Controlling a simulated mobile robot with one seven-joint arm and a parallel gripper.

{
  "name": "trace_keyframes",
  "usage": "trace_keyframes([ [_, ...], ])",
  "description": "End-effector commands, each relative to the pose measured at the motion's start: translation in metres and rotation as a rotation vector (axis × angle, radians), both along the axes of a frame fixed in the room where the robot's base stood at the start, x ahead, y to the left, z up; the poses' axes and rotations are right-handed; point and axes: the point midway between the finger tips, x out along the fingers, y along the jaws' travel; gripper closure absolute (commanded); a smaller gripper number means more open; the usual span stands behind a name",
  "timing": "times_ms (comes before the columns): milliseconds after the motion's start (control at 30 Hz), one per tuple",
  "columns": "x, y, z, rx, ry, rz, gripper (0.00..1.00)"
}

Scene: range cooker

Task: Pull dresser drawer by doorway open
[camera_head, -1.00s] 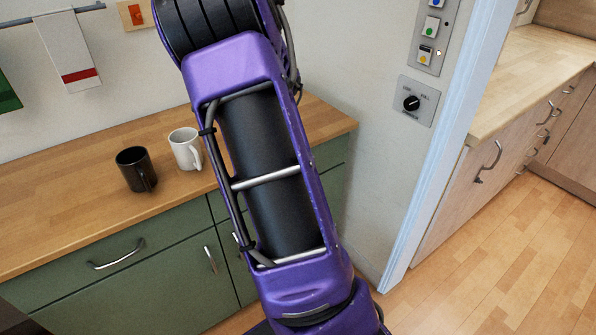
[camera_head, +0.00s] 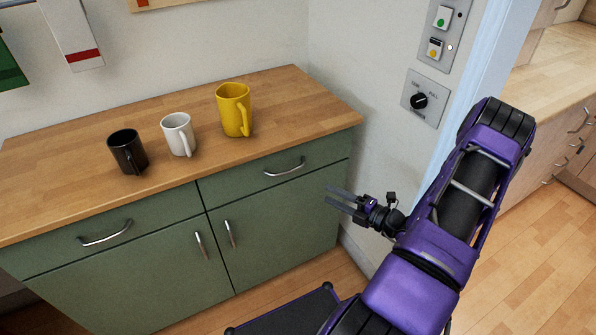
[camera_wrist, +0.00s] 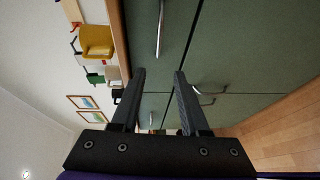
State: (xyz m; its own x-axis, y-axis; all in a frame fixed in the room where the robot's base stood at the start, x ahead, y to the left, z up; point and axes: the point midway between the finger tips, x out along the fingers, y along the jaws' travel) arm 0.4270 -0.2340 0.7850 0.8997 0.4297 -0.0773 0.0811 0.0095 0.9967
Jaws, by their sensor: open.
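The green dresser drawer by the doorway (camera_head: 240,184) is the right one of two under the wooden top, and it is shut. Its curved metal handle (camera_head: 284,167) is clear of my gripper. My gripper (camera_head: 326,195) is open and empty, in front of the dresser's right end, to the right of and lower in the picture than the handle. In the wrist view the drawer handle (camera_wrist: 160,28) shows beyond the gap between my fingertips (camera_wrist: 160,74), apart from them. A cupboard door handle (camera_wrist: 208,92) shows to the right of the fingers.
Black (camera_head: 127,152), white (camera_head: 178,134) and yellow (camera_head: 234,109) mugs stand on the dresser top (camera_head: 60,195). The left drawer handle (camera_head: 105,233) and two door handles are nearby. A wall with a control panel (camera_head: 424,98) and the pale door frame (camera_head: 478,70) lie to the right.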

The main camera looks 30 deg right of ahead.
Motion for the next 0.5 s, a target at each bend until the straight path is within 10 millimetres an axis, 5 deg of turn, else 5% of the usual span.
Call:
trace_keyframes([
  [233, 0.019, 0.006, -0.001, 0.019, -0.007, -0.019, 0.55],
  [500, 0.071, 0.031, -0.005, 0.017, -0.007, -0.015, 0.55],
])
